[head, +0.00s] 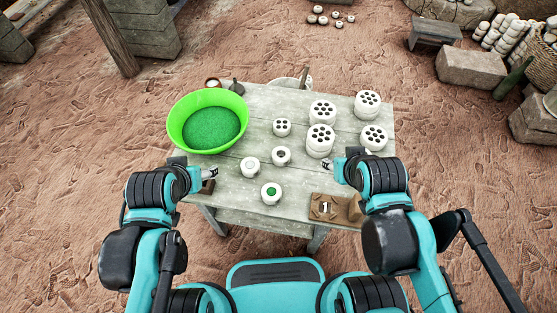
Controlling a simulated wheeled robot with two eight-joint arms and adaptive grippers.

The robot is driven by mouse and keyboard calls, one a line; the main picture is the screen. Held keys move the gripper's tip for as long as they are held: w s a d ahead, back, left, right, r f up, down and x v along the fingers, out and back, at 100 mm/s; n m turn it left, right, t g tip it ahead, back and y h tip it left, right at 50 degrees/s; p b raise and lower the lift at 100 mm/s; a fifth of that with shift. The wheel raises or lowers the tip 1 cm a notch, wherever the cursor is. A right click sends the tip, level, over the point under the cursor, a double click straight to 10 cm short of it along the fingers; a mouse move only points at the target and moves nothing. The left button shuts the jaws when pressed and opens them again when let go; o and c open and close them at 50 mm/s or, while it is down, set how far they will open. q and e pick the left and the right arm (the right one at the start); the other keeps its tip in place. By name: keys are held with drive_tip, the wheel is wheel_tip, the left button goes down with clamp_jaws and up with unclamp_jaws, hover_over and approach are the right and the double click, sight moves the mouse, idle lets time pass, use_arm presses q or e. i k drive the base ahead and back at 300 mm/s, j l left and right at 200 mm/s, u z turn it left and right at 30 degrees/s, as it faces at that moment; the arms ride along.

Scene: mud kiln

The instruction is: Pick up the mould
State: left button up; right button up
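Several white round pieces stand on the table (222,187), and I cannot tell for sure which is the mould. Three small ones are near the front: a plain pale-topped one (250,167), one with a dark round centre (281,156) and one with a green centre (271,193). My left gripper (212,172) is over the left edge of the table, left of the pale-topped piece and apart from it. My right gripper (338,167) is over the right part, in front of a large holed piece (320,143). Both look empty; their finger gaps are too small to judge.
A bright green bowl (178,128) with green contents stands at the back left. More holed white pieces (367,104) stand at the back right. A brown block marked 1 (324,207) lies at the front right. The table's middle front has free room.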

sight(270, 193)
drive_tip(key=k+j+z, duration=0.15)
drive_tip(key=z, duration=0.2)
drive_tip(key=k+j+z, duration=0.15)
drive_tip(key=z, duration=0.2)
drive_tip(key=k+j+z, duration=0.2)
drive_tip(key=z, duration=0.15)
